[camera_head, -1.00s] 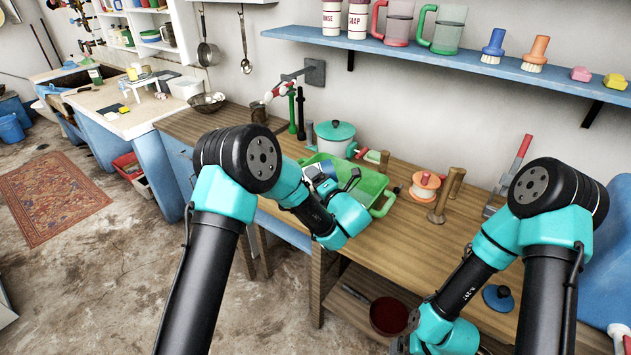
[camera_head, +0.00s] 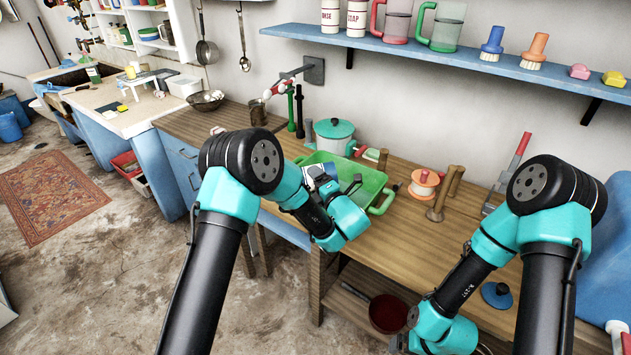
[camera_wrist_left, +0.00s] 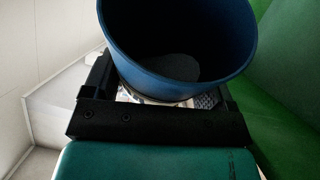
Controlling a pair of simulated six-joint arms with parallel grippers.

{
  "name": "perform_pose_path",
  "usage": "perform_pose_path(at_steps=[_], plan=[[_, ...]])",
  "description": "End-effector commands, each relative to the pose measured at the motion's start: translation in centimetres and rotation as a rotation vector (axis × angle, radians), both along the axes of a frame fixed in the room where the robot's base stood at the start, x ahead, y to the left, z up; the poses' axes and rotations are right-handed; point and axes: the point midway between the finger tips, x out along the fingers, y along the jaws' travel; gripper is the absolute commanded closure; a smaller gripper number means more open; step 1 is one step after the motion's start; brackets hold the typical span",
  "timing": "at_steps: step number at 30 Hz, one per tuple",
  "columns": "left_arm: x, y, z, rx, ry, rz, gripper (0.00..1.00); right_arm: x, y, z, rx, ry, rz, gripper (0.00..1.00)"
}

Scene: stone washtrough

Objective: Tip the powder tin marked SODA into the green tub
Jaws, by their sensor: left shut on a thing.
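My left gripper (camera_head: 331,178) is shut on a blue tin (camera_head: 326,169), over the green tub (camera_head: 376,181). In the left wrist view the tin (camera_wrist_left: 135,60) is held between the black fingers, with its round open mouth facing the camera. Greyish powder (camera_wrist_left: 195,68) shows inside it. No SODA marking can be read. The tub's green wall (camera_wrist_left: 285,95) fills the right side of that view. My left wrist hides part of the tub in the head view, and its inside shows little. My right arm reaches down at the lower right; its gripper is out of view.
A teal lidded pot (camera_head: 334,136) stands behind the tub. An orange spool (camera_head: 424,183) and wooden pegs (camera_head: 437,213) stand to its right. A wall tap (camera_head: 290,82) juts out behind. The wooden counter (camera_head: 400,245) is clear in front of the pegs.

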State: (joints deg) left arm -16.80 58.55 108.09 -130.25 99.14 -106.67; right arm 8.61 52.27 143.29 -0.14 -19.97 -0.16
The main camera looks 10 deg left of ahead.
Motion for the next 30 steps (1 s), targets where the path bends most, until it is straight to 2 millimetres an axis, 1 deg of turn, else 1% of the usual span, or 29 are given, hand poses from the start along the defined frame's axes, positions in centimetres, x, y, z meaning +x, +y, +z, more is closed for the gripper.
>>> perform_pose_path(at_steps=[14, 17, 25, 30], plan=[[0.01, -0.01, 0.04, 0.001, 0.000, 0.000, 0.53, 0.00, 0.00, 0.00, 0.000, 0.000, 0.000, 0.00], [0.04, -0.07, 0.18, 0.023, 0.005, 0.000, 0.53, 0.00, 0.00, 0.00, 0.000, 0.000, 0.000, 0.00], [0.14, -0.48, 0.86, 0.150, 0.039, -0.001, 0.53, 0.00, 0.00, 0.00, 0.000, 0.000, 0.000, 0.00], [0.15, -0.55, 0.98, 0.173, 0.047, 0.000, 0.53, 0.00, 0.00, 0.00, 0.000, 0.000, 0.000, 0.00]])
